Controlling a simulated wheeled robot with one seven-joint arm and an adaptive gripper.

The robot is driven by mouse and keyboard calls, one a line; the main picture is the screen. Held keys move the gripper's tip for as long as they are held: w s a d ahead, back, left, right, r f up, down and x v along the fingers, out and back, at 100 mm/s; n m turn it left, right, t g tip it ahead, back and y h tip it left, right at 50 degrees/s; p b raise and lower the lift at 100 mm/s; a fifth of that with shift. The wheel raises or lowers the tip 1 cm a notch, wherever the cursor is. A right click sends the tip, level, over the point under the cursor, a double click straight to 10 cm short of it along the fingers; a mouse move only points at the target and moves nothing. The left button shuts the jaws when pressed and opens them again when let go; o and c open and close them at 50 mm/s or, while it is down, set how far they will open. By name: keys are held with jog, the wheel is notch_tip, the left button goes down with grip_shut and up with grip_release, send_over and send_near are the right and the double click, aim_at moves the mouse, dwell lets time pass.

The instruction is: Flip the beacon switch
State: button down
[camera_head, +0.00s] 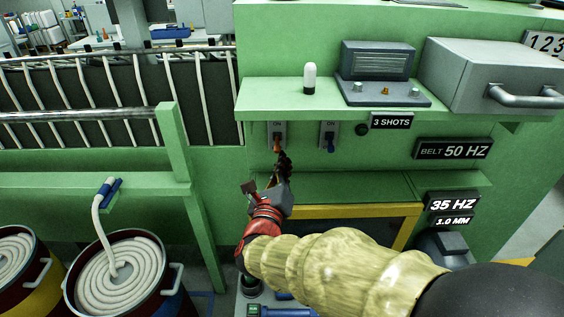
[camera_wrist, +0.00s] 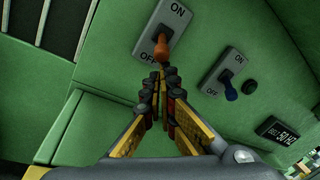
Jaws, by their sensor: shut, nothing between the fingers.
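Two grey switch plates marked ON and OFF are on the green panel. The left switch plate (camera_head: 274,128) has an orange lever (camera_wrist: 161,46) that points down, toward OFF. The right switch plate (camera_head: 328,128) has a blue lever (camera_wrist: 230,92), also pointing down. A white-domed lamp (camera_head: 310,77) with a black base stands on the shelf above the plates. My gripper (camera_wrist: 159,72) is shut and empty, its fingertips just below the orange lever's tip; I cannot tell whether they touch it. In the head view my gripper (camera_head: 284,160) is below the left plate.
A dark control box (camera_head: 378,62) sits on the green shelf beside a grey case (camera_head: 487,75) with a handle. A black knob (camera_head: 362,130) is right of the blue switch. A yellow-edged opening (camera_head: 350,211) lies below. Drums with coiled white hose (camera_head: 120,275) stand at left.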

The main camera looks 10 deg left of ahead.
jog(key=shift+r, duration=0.2)
jog(key=r+g+p, duration=0.1)
jog(key=p, duration=0.1)
jog(key=s+r+g+p, duration=0.1)
jog(key=g+p, duration=0.1)
jog(key=p, duration=0.1)
jog(key=r+g+p, duration=0.1)
jog(key=p, duration=0.2)
jog(key=shift+s+d+n+g, duration=0.15)
jog(key=shift+s+n+g, duration=0.1)
jog(key=shift+n+g, duration=0.15)
jog(key=shift+r+p, duration=0.65)
jog(key=shift+r, duration=0.15)
jog(key=shift+f, duration=0.1)
